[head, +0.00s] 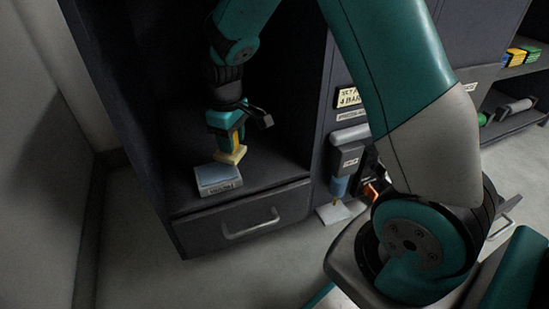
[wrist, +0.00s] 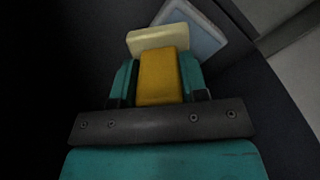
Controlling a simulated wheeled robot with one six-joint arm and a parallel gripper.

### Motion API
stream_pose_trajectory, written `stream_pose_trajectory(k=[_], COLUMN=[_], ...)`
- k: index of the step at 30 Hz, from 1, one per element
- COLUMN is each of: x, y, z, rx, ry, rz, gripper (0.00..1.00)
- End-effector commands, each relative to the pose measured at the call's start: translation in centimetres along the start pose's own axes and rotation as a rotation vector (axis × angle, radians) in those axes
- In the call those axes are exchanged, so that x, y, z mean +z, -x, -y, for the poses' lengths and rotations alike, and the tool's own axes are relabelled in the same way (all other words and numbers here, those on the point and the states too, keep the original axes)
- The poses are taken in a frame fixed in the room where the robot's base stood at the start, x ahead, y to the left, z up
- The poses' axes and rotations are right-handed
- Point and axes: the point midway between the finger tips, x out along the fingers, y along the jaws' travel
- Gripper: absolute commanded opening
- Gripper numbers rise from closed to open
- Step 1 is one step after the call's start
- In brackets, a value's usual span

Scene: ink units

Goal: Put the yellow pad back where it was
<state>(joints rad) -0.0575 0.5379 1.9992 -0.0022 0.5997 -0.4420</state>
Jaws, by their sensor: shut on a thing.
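My gripper (head: 236,137) is shut on the yellow pad (head: 230,156), which has an orange-yellow grip block above a pale yellow face. In the wrist view the pad's pale face (wrist: 158,39) sticks out beyond the fingers, and the orange-yellow block (wrist: 160,75) sits between the jaws of my gripper (wrist: 158,78). A labelled box with a pale blue top (head: 218,178) stands on the cabinet shelf, just below and left of the pad. Its blue top (wrist: 196,32) also shows behind the pad in the wrist view. I cannot tell whether pad and box touch.
The dark cabinet bay (head: 285,170) encloses my gripper, with a drawer handle (head: 250,224) below. To the right hangs a grey and blue tool (head: 343,170) above a white pad (head: 337,211). Green and yellow items (head: 520,55) sit on a far-right shelf.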

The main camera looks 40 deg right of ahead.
Motion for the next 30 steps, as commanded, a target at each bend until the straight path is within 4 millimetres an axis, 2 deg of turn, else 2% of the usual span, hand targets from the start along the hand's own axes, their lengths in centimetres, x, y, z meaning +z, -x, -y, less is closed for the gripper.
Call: stream_pose_trajectory(k=[1, 6, 14, 15, 18, 26, 30], x=[1.1, 4.4, 8.2, 8.0, 7.9, 7.9, 7.9], y=[-0.7, -0.6, -0.5, -1.4, -2.6, -3.7, -5.8], z=[-1.2, -4.4, -8.2, -8.0, -7.9, -7.8, -7.8], rx=[0.001, 0.002, 0.002, -0.001, -0.001, -0.001, -0.001], ry=[-0.008, -0.006, -0.002, 0.004, 0.006, 0.005, 0.005], rz=[-0.002, -0.002, -0.002, 0.001, 0.001, 0.001, 0.001], gripper=[0.21, 0.21, 0.21, 0.21, 0.21, 0.21, 0.21])
